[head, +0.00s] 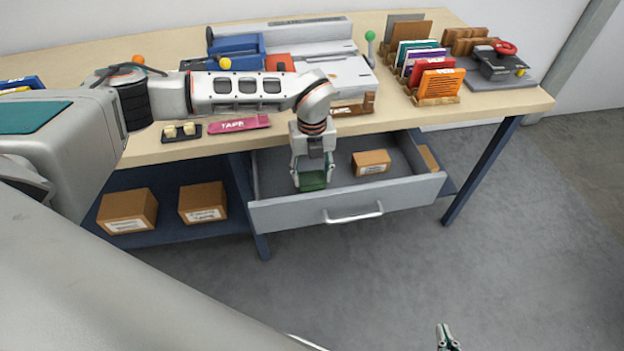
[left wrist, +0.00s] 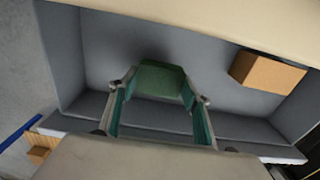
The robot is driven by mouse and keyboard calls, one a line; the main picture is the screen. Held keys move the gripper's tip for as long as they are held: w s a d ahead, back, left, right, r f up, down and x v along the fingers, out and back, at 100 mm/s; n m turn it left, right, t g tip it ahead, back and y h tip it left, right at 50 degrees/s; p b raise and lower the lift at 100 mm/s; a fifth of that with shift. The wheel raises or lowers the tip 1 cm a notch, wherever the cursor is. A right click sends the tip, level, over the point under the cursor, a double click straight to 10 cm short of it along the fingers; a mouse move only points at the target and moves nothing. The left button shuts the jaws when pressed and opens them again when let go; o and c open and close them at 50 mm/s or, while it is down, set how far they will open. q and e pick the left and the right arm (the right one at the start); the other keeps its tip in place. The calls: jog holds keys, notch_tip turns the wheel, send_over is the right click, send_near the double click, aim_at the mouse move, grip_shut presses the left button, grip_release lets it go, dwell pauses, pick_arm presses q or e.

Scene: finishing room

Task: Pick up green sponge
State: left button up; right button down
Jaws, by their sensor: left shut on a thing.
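The green sponge (head: 313,181) is a dark green block inside the open grey drawer (head: 350,207), near its left end. My left gripper (head: 312,178) points down into the drawer and is shut on the sponge. In the left wrist view the sponge (left wrist: 161,79) sits between the fingertips of the left gripper (left wrist: 162,86). I cannot tell whether the sponge is clear of the drawer floor. The tips of my right gripper (head: 446,338) show at the bottom edge of the head view, away from the drawer; their opening is too small to judge.
The tabletop (head: 510,100) above holds a pink tape packet (head: 240,123), a card rack (head: 437,100) and tools. Two boxes stand on the lower shelf.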

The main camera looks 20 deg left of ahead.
aim_at(312, 177)
pick_arm(q)
notch_tip(312, 177, up, 17)
jog(key=p, duration=0.1)
jog(key=shift+r, duration=0.15)
jog(key=c, duration=0.3)
jog(key=shift+c, duration=0.2)
